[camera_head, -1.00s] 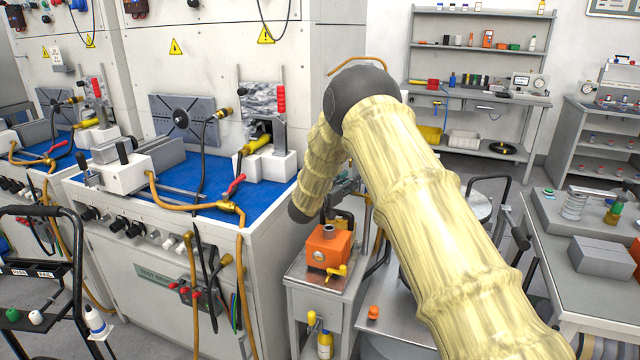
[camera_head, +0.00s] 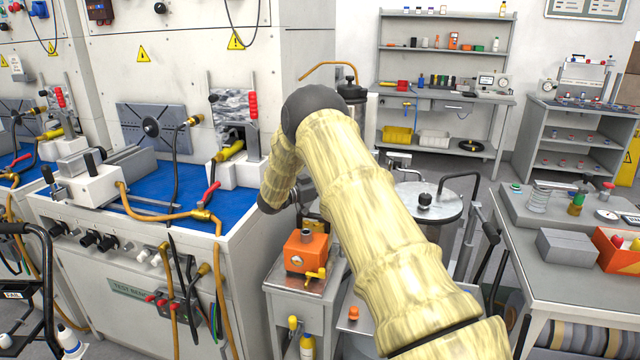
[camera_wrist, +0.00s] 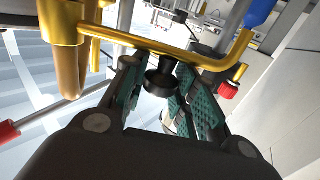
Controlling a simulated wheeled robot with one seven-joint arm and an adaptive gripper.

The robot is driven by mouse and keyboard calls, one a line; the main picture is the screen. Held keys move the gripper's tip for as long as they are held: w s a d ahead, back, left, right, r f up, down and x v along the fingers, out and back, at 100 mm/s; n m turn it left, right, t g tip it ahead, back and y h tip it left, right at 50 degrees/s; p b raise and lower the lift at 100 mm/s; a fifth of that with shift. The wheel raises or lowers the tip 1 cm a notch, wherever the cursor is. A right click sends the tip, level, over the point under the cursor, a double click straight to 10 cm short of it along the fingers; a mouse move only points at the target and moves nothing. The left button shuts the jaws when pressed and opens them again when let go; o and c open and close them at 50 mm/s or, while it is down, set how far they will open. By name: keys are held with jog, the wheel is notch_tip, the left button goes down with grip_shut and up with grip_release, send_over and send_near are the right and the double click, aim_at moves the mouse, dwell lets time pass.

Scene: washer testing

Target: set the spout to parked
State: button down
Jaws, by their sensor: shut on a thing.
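In the wrist view a gold spout tube (camera_wrist: 205,62) runs from a thick brass collar (camera_wrist: 62,22) at left to an upturned end at right. A black knob (camera_wrist: 158,82) sits just below the tube in the picture. My gripper (camera_wrist: 165,78), with green ribbed finger pads, is shut on the black knob, one finger on each side. A thin copper-coloured bent tube (camera_head: 325,66) shows behind my arm in the head view; I cannot tell whether it is the same spout.
An orange box with a yellow tap (camera_head: 305,250) stands on a small grey cart near my arm. The blue-topped test bench (camera_head: 150,183) is at left. A round-lidded metal vessel (camera_head: 428,200) and a grey table (camera_head: 560,262) are at right. A red knob (camera_wrist: 228,89) is near the spout's end.

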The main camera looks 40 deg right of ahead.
jog(key=shift+r, duration=0.1)
jog(key=c, duration=1.1)
grip_release()
jog(key=a, duration=0.8)
jog(key=w+a, duration=0.1)
jog(key=a, duration=0.3)
jog(key=shift+w, duration=0.1)
